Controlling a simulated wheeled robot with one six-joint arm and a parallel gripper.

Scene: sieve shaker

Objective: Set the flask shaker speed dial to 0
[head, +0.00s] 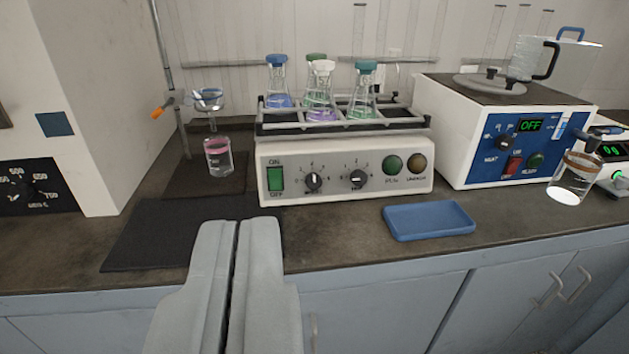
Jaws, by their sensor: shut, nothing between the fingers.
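The flask shaker (345,158) stands on the dark bench in the middle of the head view. Its white front has a green ON/OFF switch (276,178), two black dials and two round lamps. The left dial (314,181) and the right dial (357,179) each have a scale around them; the labels are too small to read, so I cannot tell which is the speed dial or its exact setting. Several stoppered flasks (320,90) sit in the rack on top. My gripper (239,225) is shut and empty, in front of and below the shaker's left end, apart from it.
A blue tray (428,232) lies right of the shaker's front. A white and blue heating unit (520,145) reads OFF at the right, beside a glass beaker (574,180). Dark mats (150,238) and a pink-topped jar (218,158) are at the left.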

